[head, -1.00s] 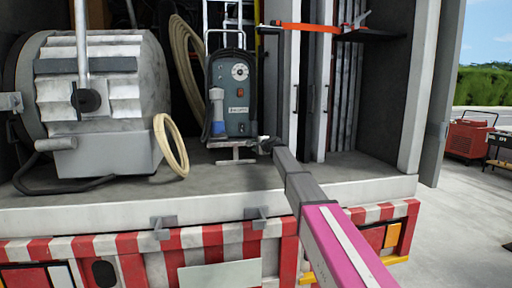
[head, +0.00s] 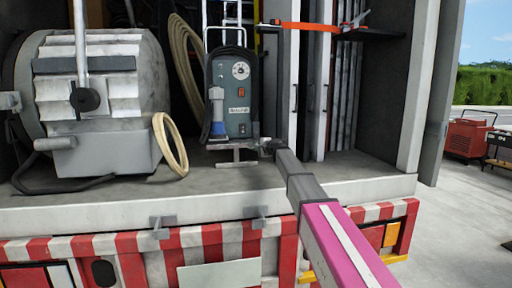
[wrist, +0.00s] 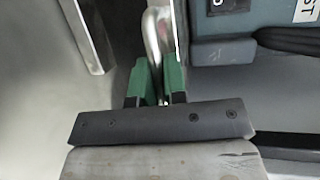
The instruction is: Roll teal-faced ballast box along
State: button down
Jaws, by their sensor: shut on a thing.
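The teal-faced ballast box (head: 239,96), with a dark casing, a round dial and a red switch, stands upright on the truck bed. A blue-grey cylinder (head: 218,130) is at its lower left front. My gripper (head: 270,147) is at the box's lower right corner. In the wrist view its green fingers (wrist: 158,82) are shut on a shiny metal bar (wrist: 158,30) beside the teal face (wrist: 240,52). How the bar joins the box is hidden.
A large grey ribbed lamp housing (head: 95,95) stands to the left, with a coiled cream cable (head: 170,146) beside it. Upright posts (head: 315,90) and an orange clamp (head: 305,26) are to the right. Bare truck bed (head: 220,182) lies in front, ending at its edge.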

jog(key=s+d, duration=0.3)
jog(key=s, duration=0.7)
jog(key=s+d, duration=0.3)
jog(key=s, duration=0.8)
jog(key=shift+s+f, duration=0.1)
jog(key=shift+f, duration=0.05)
jog(key=c, duration=1.2)
grip_release()
jog(key=shift+d, duration=0.15)
jog(key=v, duration=1)
jog(key=shift+s+d, duration=0.15)
jog(key=shift+s, duration=0.15)
